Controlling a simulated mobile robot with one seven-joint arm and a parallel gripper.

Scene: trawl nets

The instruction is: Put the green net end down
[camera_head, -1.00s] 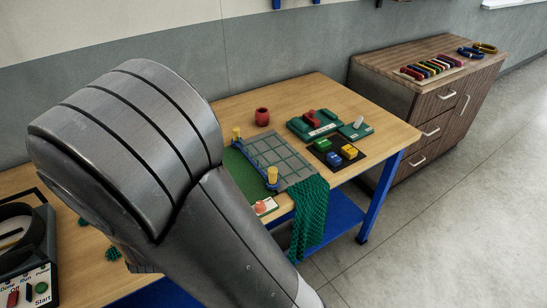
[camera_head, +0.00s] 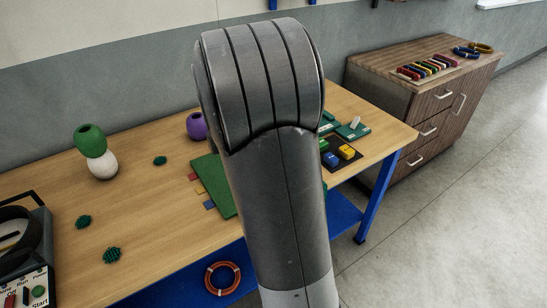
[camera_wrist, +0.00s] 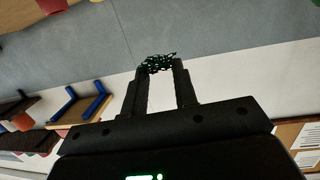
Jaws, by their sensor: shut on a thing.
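My gripper (camera_wrist: 160,68) is shut on the green net end (camera_wrist: 157,61) in the wrist view. A dark green mesh bundle shows at its fingertips, against the grey and white wall. In the head view my arm covers the middle of the workbench, so the gripper and most or all of the net are hidden there. A green mat (camera_head: 215,185) shows left of my arm on the workbench (camera_head: 160,205).
Yellow and blue blocks (camera_head: 346,152) lie to the right. An orange ring (camera_head: 222,278) is below. A wooden cabinet (camera_head: 430,95) stands at right.

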